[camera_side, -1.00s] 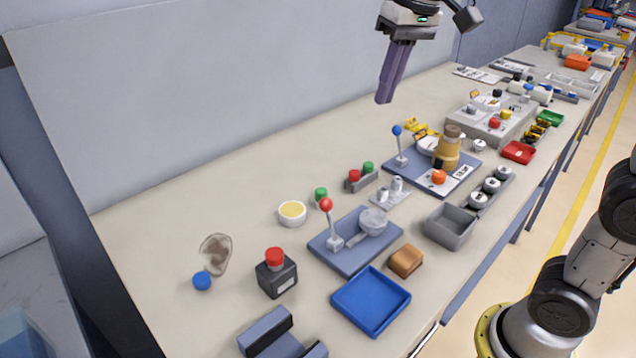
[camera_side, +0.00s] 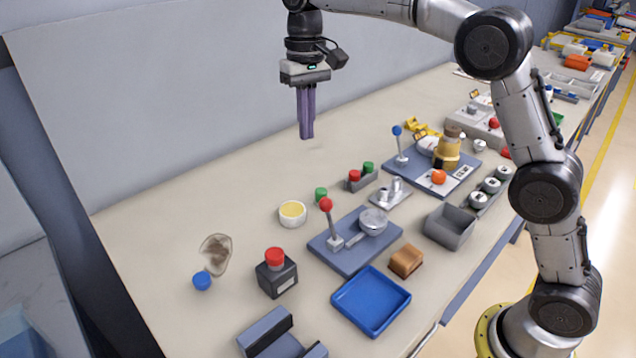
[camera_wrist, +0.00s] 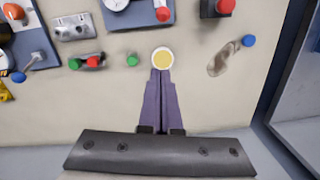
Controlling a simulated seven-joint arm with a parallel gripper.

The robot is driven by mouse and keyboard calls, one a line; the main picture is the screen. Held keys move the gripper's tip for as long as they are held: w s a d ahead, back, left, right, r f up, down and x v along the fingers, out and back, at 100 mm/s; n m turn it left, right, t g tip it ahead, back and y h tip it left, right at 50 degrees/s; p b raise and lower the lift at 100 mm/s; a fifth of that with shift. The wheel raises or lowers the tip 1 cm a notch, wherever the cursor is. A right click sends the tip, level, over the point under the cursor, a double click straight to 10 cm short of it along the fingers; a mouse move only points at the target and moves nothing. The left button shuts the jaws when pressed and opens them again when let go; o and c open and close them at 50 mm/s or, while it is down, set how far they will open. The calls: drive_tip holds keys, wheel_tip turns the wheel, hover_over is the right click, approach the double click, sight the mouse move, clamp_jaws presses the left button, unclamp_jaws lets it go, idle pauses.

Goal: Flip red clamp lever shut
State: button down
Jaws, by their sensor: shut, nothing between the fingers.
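The red clamp lever (camera_side: 327,208) has a red ball knob on a thin grey stem. It stands upright on a blue-grey plate (camera_side: 352,262), beside a round grey cup (camera_side: 373,221). In the wrist view the red knob (camera_wrist: 163,14) is at the top, partly cut off with its plate. My gripper (camera_side: 306,137) has purple fingers pointing down, shut and empty. It hangs well above the bench, behind and above the lever, apart from everything. In the wrist view the fingertips (camera_wrist: 162,72) appear just below the yellow-filled white dish.
The white dish (camera_side: 292,214), a green cap (camera_side: 321,194) and red and green buttons (camera_side: 361,173) lie around the lever's plate. A black box with a red cap (camera_side: 276,272) and a blue tray (camera_side: 371,301) are nearer. A blue-knobbed lever (camera_side: 397,131) stands further right.

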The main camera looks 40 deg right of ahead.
drive_tip(key=shift+f, duration=0.1)
approach(329, 220)
drive_tip(key=shift+w+d+f, duration=0.1)
drive_tip(key=shift+w+f, duration=0.8)
drive_tip(key=shift+f, duration=0.1)
drive_tip(key=shift+w+d+f, duration=0.15)
drive_tip(key=shift+w+f, duration=0.8)
drive_tip(key=shift+f, duration=0.05)
drive_tip(key=shift+s+r, duration=0.1)
drive_tip(key=shift+s+r+t, duration=0.1)
drive_tip(key=shift+s+t, duration=0.15)
drive_tip(key=shift+t, duration=0.15)
